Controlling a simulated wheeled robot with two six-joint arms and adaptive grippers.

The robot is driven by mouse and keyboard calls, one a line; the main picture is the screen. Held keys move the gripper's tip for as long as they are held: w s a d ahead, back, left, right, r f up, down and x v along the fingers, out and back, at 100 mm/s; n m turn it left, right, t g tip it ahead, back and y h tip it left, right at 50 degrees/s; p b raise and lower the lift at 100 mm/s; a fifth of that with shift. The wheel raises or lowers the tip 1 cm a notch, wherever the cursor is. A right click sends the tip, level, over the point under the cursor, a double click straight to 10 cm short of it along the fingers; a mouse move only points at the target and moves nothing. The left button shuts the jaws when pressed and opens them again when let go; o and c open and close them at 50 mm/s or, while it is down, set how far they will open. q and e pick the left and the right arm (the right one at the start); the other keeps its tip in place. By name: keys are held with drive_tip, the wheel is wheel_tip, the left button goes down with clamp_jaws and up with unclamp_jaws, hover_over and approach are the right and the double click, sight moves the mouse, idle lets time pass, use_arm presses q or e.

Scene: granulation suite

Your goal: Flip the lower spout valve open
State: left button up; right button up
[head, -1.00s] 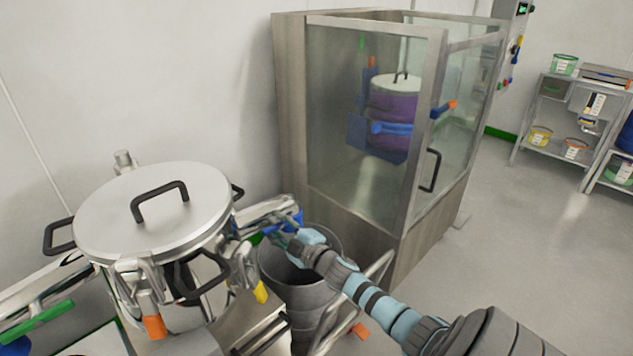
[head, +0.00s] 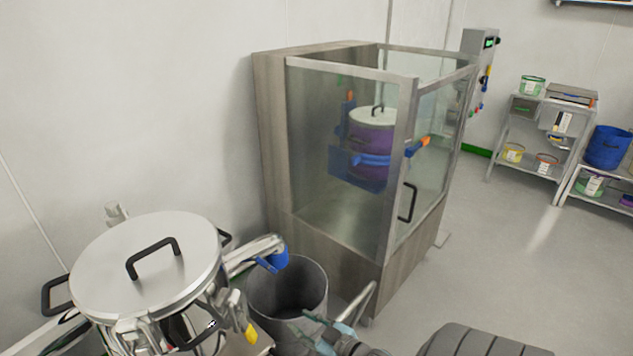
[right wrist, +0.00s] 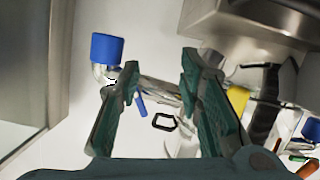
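The steel vessel (head: 105,275) with a black-handled lid stands at lower left in the head view. Its metal spout (head: 250,250) points right and ends in a blue part (head: 278,258). In the right wrist view, a blue cap (right wrist: 107,48) sits on the bent pipe end, and a thin blue lever (right wrist: 141,104) shows between the fingers, apparently beyond them. My right gripper (head: 322,326) is at the bottom of the head view, below and right of the spout, apart from it. It is open and empty in the wrist view (right wrist: 148,72). My left gripper is out of view.
A grey bin (head: 314,277) stands under the spout end, close to my right gripper. A glass-fronted cabinet (head: 268,140) rises behind it. A yellow handle (head: 250,333) is low on the vessel. Shelves (head: 530,165) stand far right, with clear floor before them.

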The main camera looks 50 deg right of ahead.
drive_tip(key=s+a+f+m+g, duration=0.1)
drive_tip(key=s+a+f+g, duration=0.1)
drive_tip(key=f, duration=0.3)
drive_tip(key=s+a+f+g+p, duration=0.1)
drive_tip(key=s+f+g, duration=0.2)
drive_tip(key=s+f, duration=0.2)
drive_tip(key=shift+a+m, duration=0.4)
drive_tip(key=shift+o, duration=0.2)
